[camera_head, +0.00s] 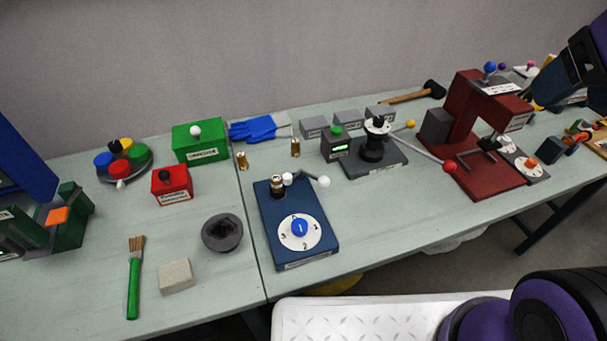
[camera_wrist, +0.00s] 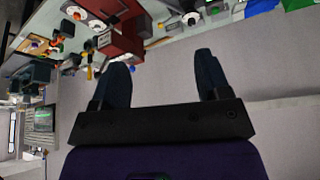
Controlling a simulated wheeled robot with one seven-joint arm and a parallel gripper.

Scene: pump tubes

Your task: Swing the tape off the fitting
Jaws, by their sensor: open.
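A blue box (camera_head: 281,252) on the near middle of the bench has a white numbered dial (camera_head: 309,239) with a blue knob. A brass fitting (camera_head: 277,187) stands at its back left corner. A white-ended lever (camera_head: 307,177) lies beside the fitting and points right, with a white ball at its tip. I cannot make out a tape as such, nor tell whether the lever touches the fitting. My gripper (camera_wrist: 163,82) is open and empty in the wrist view, with a bare wall behind its fingers, away from the bench things.
Two loose brass fittings (camera_head: 295,148) stand behind the blue box. A grey lever device (camera_head: 376,160) and a red press (camera_head: 478,180) stand to the right. A dark grey cup (camera_head: 222,233), a grey block (camera_head: 176,277) and a green brush (camera_head: 133,288) lie to the left.

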